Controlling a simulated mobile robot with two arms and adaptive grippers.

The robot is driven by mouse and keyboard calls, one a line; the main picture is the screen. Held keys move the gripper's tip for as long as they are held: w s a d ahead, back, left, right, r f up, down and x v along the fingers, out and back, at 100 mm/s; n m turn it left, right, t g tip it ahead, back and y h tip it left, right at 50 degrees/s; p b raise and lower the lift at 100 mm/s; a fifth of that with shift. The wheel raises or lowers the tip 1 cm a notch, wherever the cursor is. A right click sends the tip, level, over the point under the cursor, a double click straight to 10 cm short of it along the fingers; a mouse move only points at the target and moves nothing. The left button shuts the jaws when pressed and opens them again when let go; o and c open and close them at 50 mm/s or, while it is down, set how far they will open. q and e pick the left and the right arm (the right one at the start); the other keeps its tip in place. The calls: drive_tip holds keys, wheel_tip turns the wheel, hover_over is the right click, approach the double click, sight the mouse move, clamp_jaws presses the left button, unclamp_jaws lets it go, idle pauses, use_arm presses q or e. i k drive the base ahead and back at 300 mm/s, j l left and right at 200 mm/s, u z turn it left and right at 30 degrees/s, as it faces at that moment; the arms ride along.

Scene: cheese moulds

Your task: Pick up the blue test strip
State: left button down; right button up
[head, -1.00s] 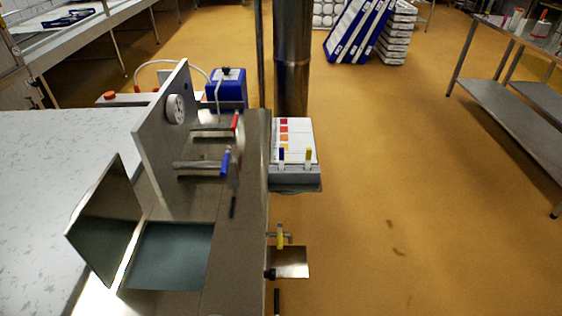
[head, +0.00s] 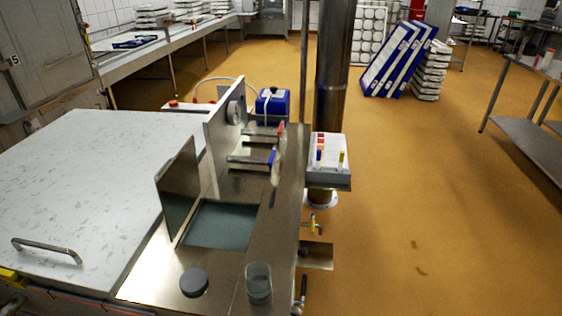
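The blue-topped test strip (head: 319,157) stands upright at the front of a small grey shelf, beside the steel column in the head view. A yellow-topped strip (head: 341,160) stands just to its right. Behind them is a white colour chart (head: 322,143) with red and orange squares. Neither of my grippers shows in the view.
A steel bench (head: 225,270) with an upright panel, an open lid and valves with red and blue handles is left of the strips. A glass beaker (head: 258,282) and a dark round puck (head: 194,282) stand on its front. Open orange floor (head: 430,200) lies to the right.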

sight(318, 152)
drive_tip(key=i+l+u, duration=0.15)
drive_tip(key=u, duration=0.3)
drive_tip(key=i+l+u, duration=0.1)
drive_tip(key=l+u, duration=0.55)
drive_tip(key=u, duration=0.3)
drive_tip(key=i+l, duration=0.05)
